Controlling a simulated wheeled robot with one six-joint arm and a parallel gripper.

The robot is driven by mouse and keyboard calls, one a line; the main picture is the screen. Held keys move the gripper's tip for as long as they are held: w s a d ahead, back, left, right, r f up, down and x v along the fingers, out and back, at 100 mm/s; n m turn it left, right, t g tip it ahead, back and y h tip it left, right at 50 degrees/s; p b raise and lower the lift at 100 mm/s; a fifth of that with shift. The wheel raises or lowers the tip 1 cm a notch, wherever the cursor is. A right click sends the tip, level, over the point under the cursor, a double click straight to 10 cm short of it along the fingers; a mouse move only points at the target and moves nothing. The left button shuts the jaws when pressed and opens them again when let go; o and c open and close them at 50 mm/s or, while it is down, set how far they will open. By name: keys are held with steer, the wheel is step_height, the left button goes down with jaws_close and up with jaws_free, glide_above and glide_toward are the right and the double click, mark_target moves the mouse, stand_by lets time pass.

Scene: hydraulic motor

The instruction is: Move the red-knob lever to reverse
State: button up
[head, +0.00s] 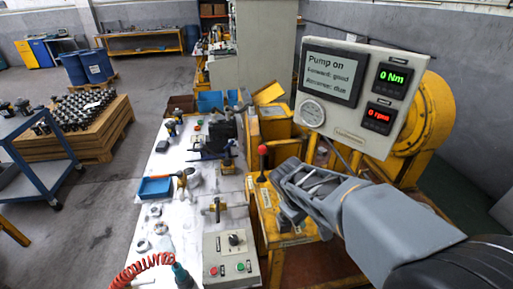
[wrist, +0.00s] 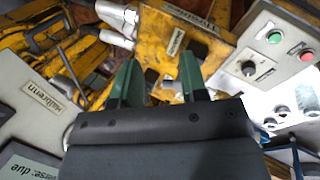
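The red-knob lever (head: 262,160) stands on the yellow stand in the head view, its red ball on top and its dark shaft close to upright. My gripper (head: 288,198) is just to the right of it and lower than the knob, with a visible gap to the knob. In the wrist view my gripper (wrist: 160,82) has two green fingers spread apart with nothing clearly between them. I cannot make out the red knob in the wrist view. The display (head: 330,73) reads "Pump on", "Forward: good", "Reverse: due".
The meters (head: 387,96) read 0 Nm and 0 rpm. A control box (head: 231,258) with a black selector, red and green buttons sits at the bench's front; it also shows in the wrist view (wrist: 262,72). The yellow stand (head: 268,215) and display panel crowd my arm.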

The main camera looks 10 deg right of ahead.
steer(key=w+d+f+n+h, duration=0.2)
steer(key=w+n+h, duration=0.3)
steer(key=w+n, duration=0.25)
steer(key=n+t, duration=1.4)
steer(key=n, duration=0.3)
glide_toward(262, 158)
steer(key=shift+h, duration=0.4)
steer(key=p+x, duration=0.1)
steer(key=x, duration=0.2)
steer(key=p+x, duration=0.1)
steer(key=x, duration=0.3)
steer(key=p+x, duration=0.1)
steer(key=x, duration=0.2)
steer(key=shift+w+f, duration=0.4)
steer(key=shift+w, duration=0.05)
jaws_close()
